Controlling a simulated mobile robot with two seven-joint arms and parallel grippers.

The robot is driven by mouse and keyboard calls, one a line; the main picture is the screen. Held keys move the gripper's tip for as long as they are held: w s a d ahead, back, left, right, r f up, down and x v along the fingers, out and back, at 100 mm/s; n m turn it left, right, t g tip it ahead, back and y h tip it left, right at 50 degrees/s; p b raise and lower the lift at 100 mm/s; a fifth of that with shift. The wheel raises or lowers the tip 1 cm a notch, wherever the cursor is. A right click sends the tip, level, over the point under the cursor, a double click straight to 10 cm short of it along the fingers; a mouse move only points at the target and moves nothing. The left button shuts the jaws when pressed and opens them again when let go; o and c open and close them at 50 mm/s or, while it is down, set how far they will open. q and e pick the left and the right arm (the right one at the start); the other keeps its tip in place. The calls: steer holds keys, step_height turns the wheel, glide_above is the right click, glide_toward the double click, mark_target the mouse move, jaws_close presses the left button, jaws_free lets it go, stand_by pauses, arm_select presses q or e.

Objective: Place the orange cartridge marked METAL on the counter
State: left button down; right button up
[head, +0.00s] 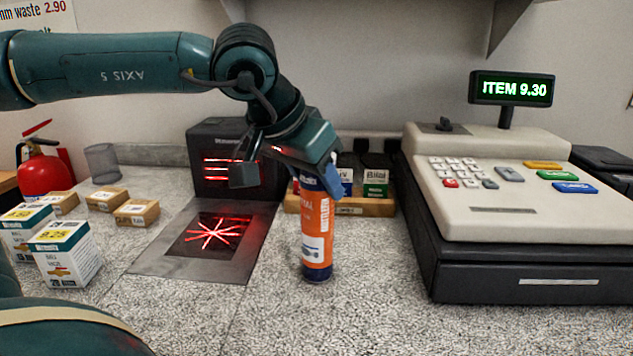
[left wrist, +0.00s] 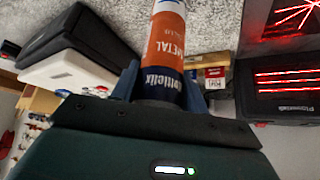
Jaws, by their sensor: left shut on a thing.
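The orange cartridge (head: 316,232), with white and dark blue bands, stands upright at the counter (head: 370,290), between the scanner and the till. Its base looks to be at the counter surface, but I cannot tell for sure if it touches. My left gripper (head: 318,182) is shut on its upper end from above. In the left wrist view the cartridge (left wrist: 165,45) shows the word METAL and sits between the blue fingers (left wrist: 155,82). My right gripper is not in view.
A scanner (head: 222,160) with a red-lit glass plate (head: 213,236) stands left of the cartridge. A wooden tray (head: 345,208) with small boxes is behind it. A till (head: 520,190) stands right. Small cartons (head: 66,255) are at left. The front counter is clear.

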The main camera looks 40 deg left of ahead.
arm_select(q)
steer(key=shift+f, duration=0.15)
steer(key=c, duration=0.7)
jaws_free()
steer(key=shift+c, duration=0.2)
steer(key=p+v, duration=0.1)
steer(key=v, duration=1.1)
steer(key=shift+r+p, duration=0.25)
steer(key=shift+p, duration=0.15)
